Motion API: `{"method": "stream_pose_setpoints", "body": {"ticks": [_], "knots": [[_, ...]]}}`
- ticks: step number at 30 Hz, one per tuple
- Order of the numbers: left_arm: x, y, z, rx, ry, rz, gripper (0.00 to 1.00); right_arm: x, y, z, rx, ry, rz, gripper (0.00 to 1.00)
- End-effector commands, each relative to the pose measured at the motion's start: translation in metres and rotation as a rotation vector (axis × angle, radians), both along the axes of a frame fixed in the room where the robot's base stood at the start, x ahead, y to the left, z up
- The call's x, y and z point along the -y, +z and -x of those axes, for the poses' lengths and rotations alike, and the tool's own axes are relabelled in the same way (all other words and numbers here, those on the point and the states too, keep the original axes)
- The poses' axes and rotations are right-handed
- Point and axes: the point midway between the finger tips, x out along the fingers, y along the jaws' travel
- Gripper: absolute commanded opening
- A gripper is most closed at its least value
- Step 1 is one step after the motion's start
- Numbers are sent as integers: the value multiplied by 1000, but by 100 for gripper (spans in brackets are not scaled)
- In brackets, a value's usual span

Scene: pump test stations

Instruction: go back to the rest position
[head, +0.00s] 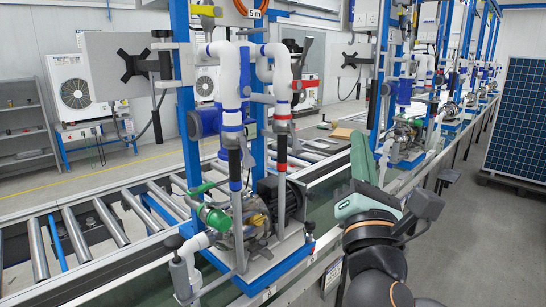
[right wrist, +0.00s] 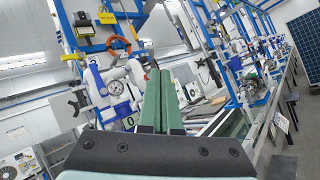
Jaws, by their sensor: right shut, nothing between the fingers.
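My right gripper (head: 362,158) stands at the right of the near pump station in the head view, its green fingers pointing up and away. In the right wrist view its two green fingers (right wrist: 158,98) lie side by side, shut with nothing between them. The near pump test station (head: 240,205), with blue posts, white pipes and a pump with a green hose fitting, stands to the left of the gripper, apart from it. The station also shows behind the fingers in the right wrist view (right wrist: 112,90). My left gripper is in neither view.
A roller conveyor (head: 105,222) runs along the left. More pump stations (head: 408,130) stand in a row further back. A dark solar panel (head: 519,120) stands at the right. The grey floor (head: 480,240) on the right is mostly clear. A small brown piece (head: 341,133) lies on the line.

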Motion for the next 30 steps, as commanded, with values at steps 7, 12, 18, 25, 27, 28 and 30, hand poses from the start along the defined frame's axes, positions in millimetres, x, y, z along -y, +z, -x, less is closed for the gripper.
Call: {"method": "stream_pose_setpoints", "body": {"ticks": [7,12,18,25,27,28,30], "knots": [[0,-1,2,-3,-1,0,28,46,-42,-23,-83,-53,12,0],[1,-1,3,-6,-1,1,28,50,-111,-42,-239,56,-147,0],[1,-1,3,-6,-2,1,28,59,-222,-48,-464,173,-434,0],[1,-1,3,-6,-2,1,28,75,-366,-14,-724,228,-897,0],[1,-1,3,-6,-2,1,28,82,-406,5,-787,217,-1051,0],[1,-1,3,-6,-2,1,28,85,-422,14,-810,210,-1117,0],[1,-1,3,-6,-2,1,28,92,-460,39,-859,183,-1275,0]]}}
